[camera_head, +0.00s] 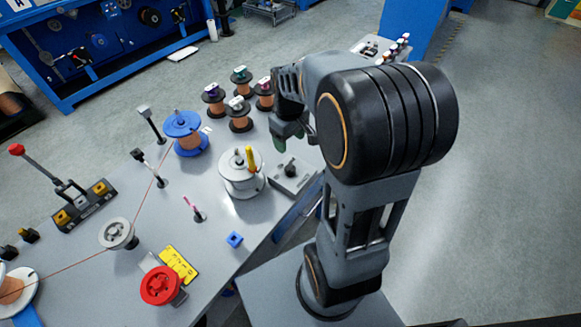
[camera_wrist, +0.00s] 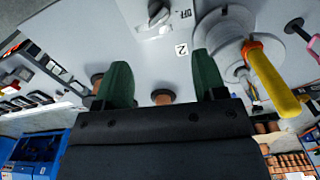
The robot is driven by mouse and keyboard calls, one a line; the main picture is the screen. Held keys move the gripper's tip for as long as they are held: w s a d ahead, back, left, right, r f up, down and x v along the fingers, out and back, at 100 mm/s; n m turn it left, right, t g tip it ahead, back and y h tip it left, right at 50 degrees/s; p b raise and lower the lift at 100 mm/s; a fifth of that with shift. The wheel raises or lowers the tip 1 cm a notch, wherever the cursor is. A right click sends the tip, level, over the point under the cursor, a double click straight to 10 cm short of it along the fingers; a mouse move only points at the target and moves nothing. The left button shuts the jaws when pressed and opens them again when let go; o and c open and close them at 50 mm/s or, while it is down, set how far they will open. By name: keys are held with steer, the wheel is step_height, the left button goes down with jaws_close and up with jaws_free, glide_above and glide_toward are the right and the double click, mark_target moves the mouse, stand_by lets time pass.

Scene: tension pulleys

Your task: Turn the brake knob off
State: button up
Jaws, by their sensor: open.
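A small dark knob (camera_head: 290,171) sits on a grey plate at the table's right side, beside the white spool. In the wrist view, a knob (camera_wrist: 158,18) stands at the top, with an upside-down "OFF" mark to its right. Its exact setting is hard to tell. My gripper (camera_head: 291,130) is above the table, behind the knob in the head view. In the wrist view, its two green fingers (camera_wrist: 162,62) are spread with nothing between them, and the knob lies beyond their tips, apart from them.
A white spool (camera_head: 240,180) with a yellow handle stands left of the knob. Several copper spools (camera_head: 239,118) stand behind it, near my gripper. A blue spool (camera_head: 185,130), a red handwheel (camera_head: 160,285) and a small blue block (camera_head: 235,239) are also on the table.

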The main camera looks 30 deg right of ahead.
mark_target(290, 166)
step_height(290, 166, down, 13)
steer(key=shift+f+b, duration=0.1)
steer(key=shift+b, duration=0.35)
